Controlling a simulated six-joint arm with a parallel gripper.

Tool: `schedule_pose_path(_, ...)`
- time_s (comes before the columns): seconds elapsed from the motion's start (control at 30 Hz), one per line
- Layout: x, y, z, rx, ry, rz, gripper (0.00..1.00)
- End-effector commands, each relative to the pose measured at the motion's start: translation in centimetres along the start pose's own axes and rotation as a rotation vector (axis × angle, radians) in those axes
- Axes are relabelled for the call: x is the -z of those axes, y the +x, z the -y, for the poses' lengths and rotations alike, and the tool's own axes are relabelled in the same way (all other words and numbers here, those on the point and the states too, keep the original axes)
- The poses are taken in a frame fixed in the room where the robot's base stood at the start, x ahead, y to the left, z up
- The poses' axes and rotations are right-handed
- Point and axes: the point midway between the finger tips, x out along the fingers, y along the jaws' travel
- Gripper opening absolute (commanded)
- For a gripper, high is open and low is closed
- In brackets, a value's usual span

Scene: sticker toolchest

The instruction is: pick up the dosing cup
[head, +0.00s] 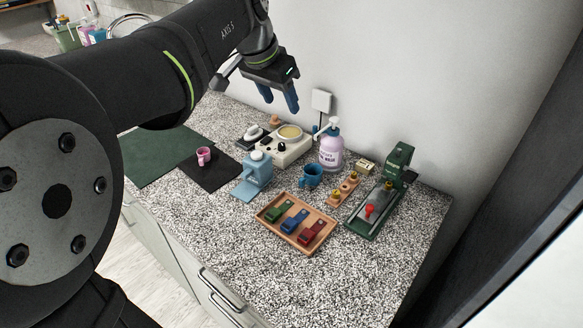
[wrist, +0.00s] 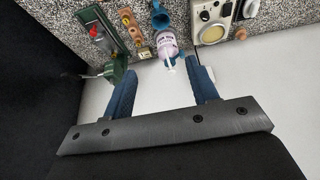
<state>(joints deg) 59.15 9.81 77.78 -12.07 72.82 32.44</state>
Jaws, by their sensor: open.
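No label marks the dosing cup, and I cannot tell which of two cups it is. A small pink cup (head: 203,156) with a handle stands upright on a black mat (head: 209,176) at the left. A blue cup (head: 311,175) stands on the counter between a blue dispenser and the pump bottle; part of it also shows at the top of the wrist view (wrist: 174,14). My gripper (head: 281,101) is open and empty, high above the back of the counter, well away from both cups. Its blue fingers (wrist: 162,70) stand apart in the wrist view.
A lilac pump bottle (head: 331,151) stands near the wall. A blue dispenser (head: 257,170), a white device (head: 282,149), a wooden tray (head: 275,234) with coloured clips, a peg board (head: 343,190) and a green press (head: 374,213) crowd the counter. The front counter (head: 330,285) is clear.

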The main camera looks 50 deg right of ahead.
Motion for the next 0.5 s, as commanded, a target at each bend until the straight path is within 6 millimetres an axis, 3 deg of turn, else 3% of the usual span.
schedule_pose_path(0.07, 0.0, 0.0, 0.0, 0.0, 0.0, 0.0, 0.39)
schedule_pose_path(0.33, -0.1, 0.3, 0.0, -0.001, 0.0, 0.001, 0.39)
schedule_pose_path(0.43, -0.8, 3.1, 0.0, -0.006, -0.001, 0.007, 0.39)
schedule_pose_path(0.5, -1.7, 6.1, 0.0, -0.008, -0.003, 0.01, 0.39)
